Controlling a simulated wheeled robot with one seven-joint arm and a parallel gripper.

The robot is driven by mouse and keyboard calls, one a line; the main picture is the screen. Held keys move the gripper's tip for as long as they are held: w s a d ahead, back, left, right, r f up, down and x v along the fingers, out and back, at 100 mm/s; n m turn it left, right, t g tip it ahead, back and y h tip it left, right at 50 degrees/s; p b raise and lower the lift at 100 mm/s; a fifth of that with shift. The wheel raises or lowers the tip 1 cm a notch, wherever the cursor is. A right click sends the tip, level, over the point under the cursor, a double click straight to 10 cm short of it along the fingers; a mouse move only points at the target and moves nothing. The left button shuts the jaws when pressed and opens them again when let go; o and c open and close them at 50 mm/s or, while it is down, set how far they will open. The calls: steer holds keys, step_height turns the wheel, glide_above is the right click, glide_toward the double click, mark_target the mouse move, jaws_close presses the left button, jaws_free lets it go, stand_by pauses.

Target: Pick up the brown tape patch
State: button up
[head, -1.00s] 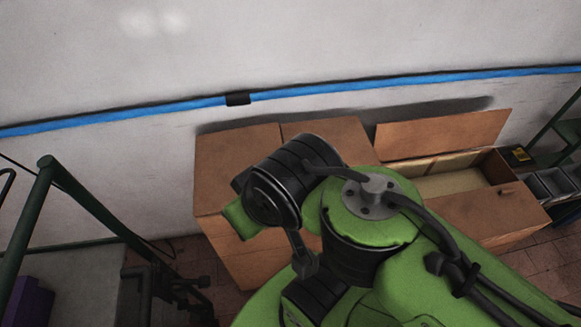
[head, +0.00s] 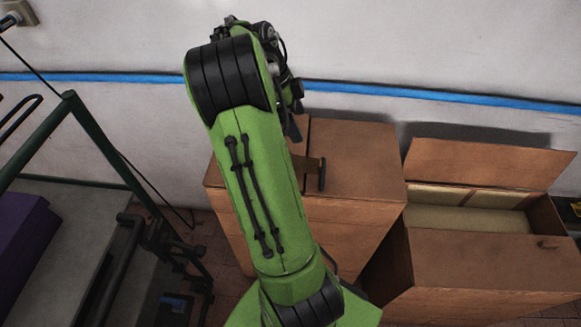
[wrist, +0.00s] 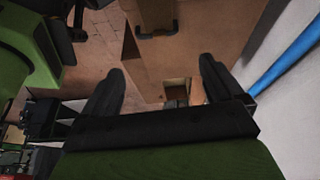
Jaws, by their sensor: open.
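I cannot surely pick out a brown tape patch in either view. A small brown piece with a dark bar at its end (head: 313,164) sticks out over the closed brown box (head: 355,150) in the head view, beside my arm. A similar brown piece with a dark bracket (wrist: 155,14) shows at the top of the wrist view, beyond my fingertips. My gripper (wrist: 160,72) is open, with nothing between its fingers. It is over brown box surfaces, and a small gap with a lighter brown strip shows between the fingers. In the head view my arm hides part of the box.
An open brown box (head: 470,218) with a raised flap stands at the right. A green rail (head: 110,140) and dark equipment are at the left. The white wall with a blue stripe (head: 430,94) stands behind the boxes.

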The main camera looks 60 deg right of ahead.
mark_target(319, 163)
steer(key=shift+m, duration=0.3)
steer(key=b+x, duration=0.2)
steer(key=x, duration=1.4)
steer(key=shift+s, duration=0.2)
steer(key=shift+r, duration=0.1)
steer(key=c, duration=0.9)
steer(key=shift+c, duration=0.4)
